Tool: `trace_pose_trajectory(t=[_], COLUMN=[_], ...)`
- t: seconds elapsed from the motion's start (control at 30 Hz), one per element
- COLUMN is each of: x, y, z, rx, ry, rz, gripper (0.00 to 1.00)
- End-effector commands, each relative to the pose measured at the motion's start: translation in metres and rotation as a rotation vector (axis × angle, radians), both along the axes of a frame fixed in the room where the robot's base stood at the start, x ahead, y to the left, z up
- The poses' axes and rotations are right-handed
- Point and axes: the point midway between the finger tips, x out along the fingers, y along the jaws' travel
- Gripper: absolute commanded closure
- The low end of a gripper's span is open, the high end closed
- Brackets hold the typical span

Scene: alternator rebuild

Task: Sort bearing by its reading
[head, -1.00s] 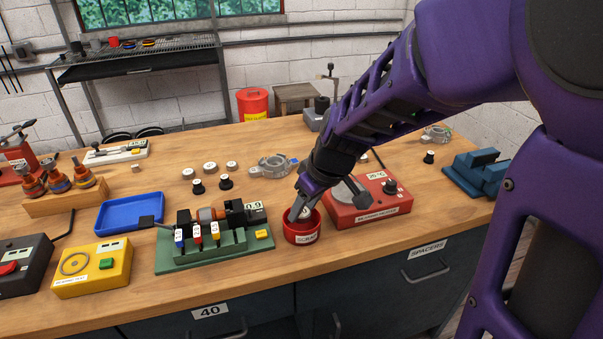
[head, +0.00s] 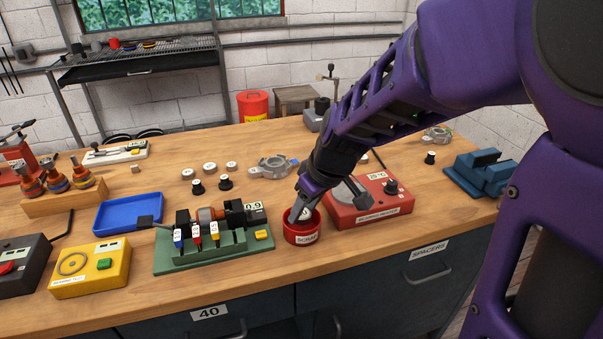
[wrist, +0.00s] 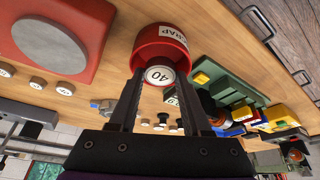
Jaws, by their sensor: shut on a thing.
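A bearing with a white face marked 40 (wrist: 159,75) is between my fingertips in the wrist view. My gripper (wrist: 158,80) is shut on it. The bearing is at the mouth of a red round cup (wrist: 161,42) labelled SCRAP. In the head view, my gripper (head: 300,212) points down into the red cup (head: 302,236), and its fingers hide part of the bearing. I cannot tell whether the bearing touches the cup's floor. A yellow bearing tester (head: 90,268) with a green button stands at the left front.
A green rig (head: 212,250) with a display reading 0.9 stands left of the cup, and a red bearing heater (head: 368,205) stands close on its right. A blue tray (head: 128,213) lies at left. Several small white-topped parts (head: 210,168) stand behind the rig.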

Motion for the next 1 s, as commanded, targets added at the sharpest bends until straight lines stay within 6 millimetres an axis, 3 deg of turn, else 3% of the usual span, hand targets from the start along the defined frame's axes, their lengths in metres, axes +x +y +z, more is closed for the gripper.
trace_pose_trajectory(t=[0.37,0.4,0.57,0.77,0.9,1.0], x=[0.0002,0.0002,0.0002,0.0002,0.0001,0.0001], y=[-0.0001,-0.0001,0.0,-0.0001,-0.0001,-0.0001], z=[0.0003,0.0003,0.0002,0.0001,0.0,0.0], rx=[0.0,0.0,0.0,-0.001,0.0,0.0], ry=[-0.001,-0.001,-0.001,-0.001,0.0,0.0], rz=[0.0,0.0,0.0,0.0,0.0,0.0], gripper=[1.0,0.45,0.17,0.17,0.4,0.42])
